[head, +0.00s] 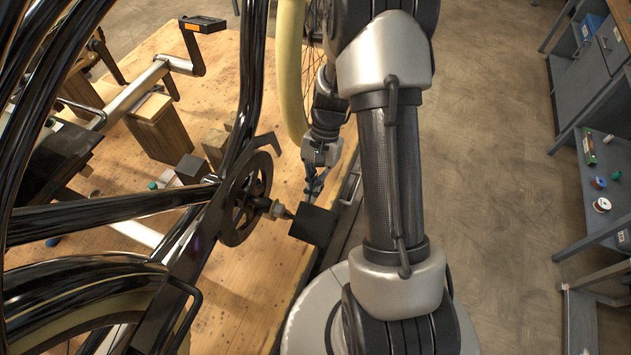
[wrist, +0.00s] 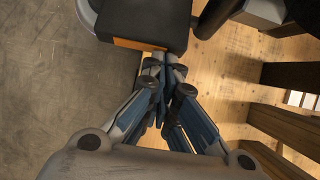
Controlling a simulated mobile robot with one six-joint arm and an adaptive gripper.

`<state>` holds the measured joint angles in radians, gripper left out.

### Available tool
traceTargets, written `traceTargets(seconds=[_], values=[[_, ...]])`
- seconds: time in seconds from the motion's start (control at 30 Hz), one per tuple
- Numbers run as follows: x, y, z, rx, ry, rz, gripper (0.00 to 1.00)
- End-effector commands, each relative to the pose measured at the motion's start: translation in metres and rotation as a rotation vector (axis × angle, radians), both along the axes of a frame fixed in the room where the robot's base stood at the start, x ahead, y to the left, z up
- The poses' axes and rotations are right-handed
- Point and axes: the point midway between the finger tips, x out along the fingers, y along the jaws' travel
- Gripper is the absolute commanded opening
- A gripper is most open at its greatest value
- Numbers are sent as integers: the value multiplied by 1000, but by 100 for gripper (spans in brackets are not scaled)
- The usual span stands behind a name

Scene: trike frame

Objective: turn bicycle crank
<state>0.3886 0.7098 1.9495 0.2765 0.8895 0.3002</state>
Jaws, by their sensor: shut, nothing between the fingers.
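The dark chainring and crank (head: 240,200) sit on the black trike frame, left of centre in the head view. A short spindle leads from it to a black block-shaped pedal (head: 312,226). My gripper (head: 315,186) is just above the pedal in the head view, pointing down towards it. In the wrist view the pedal (wrist: 145,22) is a dark block with an orange edge, just beyond my fingertips (wrist: 165,62). The fingers are shut and empty. Whether they touch the pedal I cannot tell. My arm hides part of the bench's right side.
The trike frame tubes (head: 110,212) and a pale tyre (head: 289,70) flank the crank. The wooden bench (head: 240,300) carries wood blocks (head: 158,128) and a metal bar (head: 135,90). The concrete floor (head: 490,130) right of my arm is open, up to grey shelving (head: 605,190).

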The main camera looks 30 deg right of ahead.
Motion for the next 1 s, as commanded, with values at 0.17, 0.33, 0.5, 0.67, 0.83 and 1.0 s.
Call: traceTargets(seconds=[0.17, 0.33, 0.5, 0.67, 0.83, 1.0], values=[[-11, 13, -17, 95, 79, -1, 0], [-21, 25, -29, 179, 144, -2, 0], [-28, 35, -36, 241, 190, 0, 0], [-32, 40, -39, 272, 215, -1, 0], [-33, 42, -39, 285, 224, 0, 0], [-33, 42, -39, 285, 224, 0, 0]])
